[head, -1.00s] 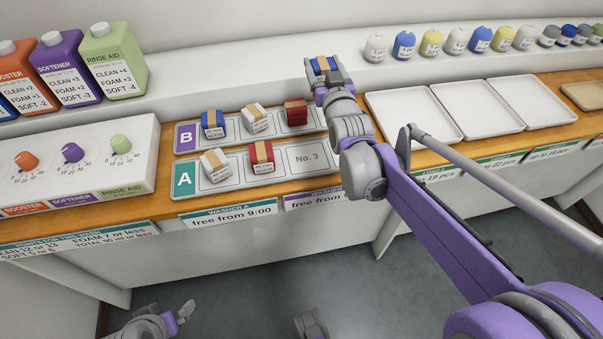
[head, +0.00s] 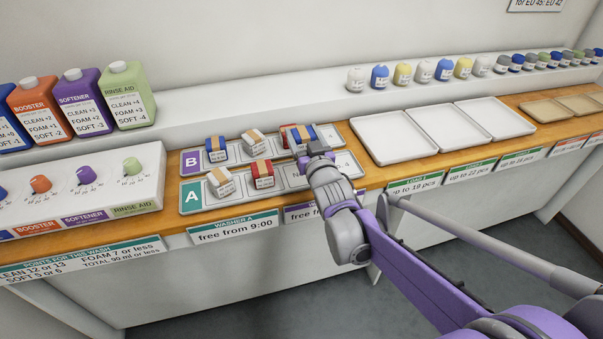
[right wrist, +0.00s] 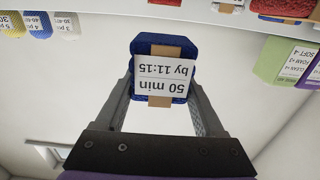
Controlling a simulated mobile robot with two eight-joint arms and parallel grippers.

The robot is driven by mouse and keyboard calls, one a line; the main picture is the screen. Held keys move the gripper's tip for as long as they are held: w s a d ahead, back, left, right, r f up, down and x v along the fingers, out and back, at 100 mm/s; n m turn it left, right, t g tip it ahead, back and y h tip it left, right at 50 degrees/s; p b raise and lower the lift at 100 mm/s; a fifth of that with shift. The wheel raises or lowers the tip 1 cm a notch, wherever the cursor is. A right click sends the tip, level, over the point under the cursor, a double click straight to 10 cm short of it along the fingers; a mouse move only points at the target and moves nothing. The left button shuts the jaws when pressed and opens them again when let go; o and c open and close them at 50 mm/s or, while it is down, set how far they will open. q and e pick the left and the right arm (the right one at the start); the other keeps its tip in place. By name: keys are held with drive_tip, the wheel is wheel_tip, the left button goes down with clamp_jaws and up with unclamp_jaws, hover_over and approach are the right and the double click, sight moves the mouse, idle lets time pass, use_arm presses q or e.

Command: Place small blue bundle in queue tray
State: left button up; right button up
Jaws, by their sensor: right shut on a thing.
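A small blue bundle (head: 304,133) with a tan band is in my right gripper (head: 312,145). In the right wrist view the blue bundle (right wrist: 162,95) sits between both fingers; its white tag reads "50 min by 11:15". In the head view it appears over the right part of queue tray B (head: 190,164), partly covering a red bundle (head: 285,137). I cannot tell its height above the tray. Tray B also holds a blue bundle (head: 216,149) and a white bundle (head: 254,141). Queue tray A (head: 191,197), in front, holds a white bundle (head: 221,181) and a red bundle (head: 262,174). My left gripper is out of view.
Several coloured bottles (head: 126,96) and a dial panel (head: 85,192) stand at the left. Empty white trays (head: 395,138) lie to the right of the queue trays. Small tagged bundles (head: 421,70) line the back ledge.

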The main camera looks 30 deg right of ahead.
sight(303, 148)
wheel_tip(303, 148, down, 5)
drive_tip(key=shift+w+d+r+b, duration=0.1)
drive_tip(key=shift+w+r+b, duration=0.05)
drive_tip(key=shift+b, duration=0.35)
drive_tip(key=shift+f+b, duration=0.55)
drive_tip(key=shift+f, duration=1.4)
drive_tip(key=shift+f, duration=0.2)
drive_tip(key=o, duration=1.4)
drive_tip(key=shift+r, duration=0.1)
